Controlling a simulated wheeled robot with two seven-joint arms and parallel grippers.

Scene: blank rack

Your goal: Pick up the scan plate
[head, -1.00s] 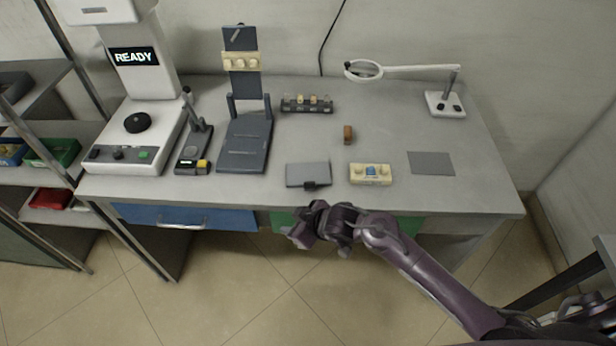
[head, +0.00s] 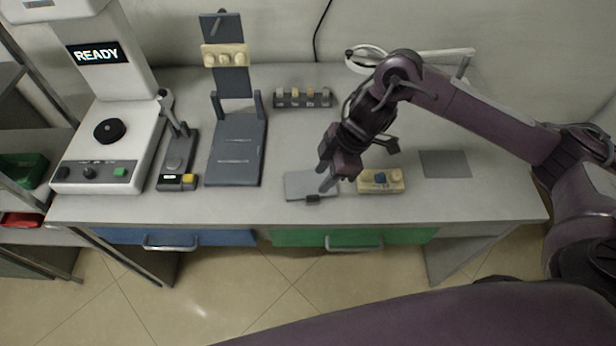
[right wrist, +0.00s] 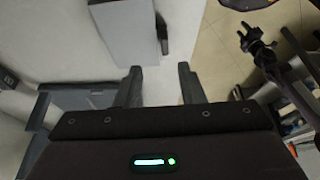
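The scan plate (head: 298,184) appears to be the flat grey plate with a small black grip, lying near the table's front edge. In the right wrist view the plate (right wrist: 122,30) and its black grip (right wrist: 162,34) show beyond the fingertips. My right gripper (head: 328,184) is over the plate's right part in the head view, pointing down and covering some of it. In the right wrist view the gripper (right wrist: 159,72) has its fingers apart with nothing between them. I cannot tell its exact height above the plate.
A cream block with knobs (head: 392,183) lies close right of the plate. A dark stand (head: 236,150) is to the left, beside a small device (head: 177,165) and the READY machine (head: 105,140). A grey mat (head: 445,163) lies right. A small rack (head: 302,98) stands behind.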

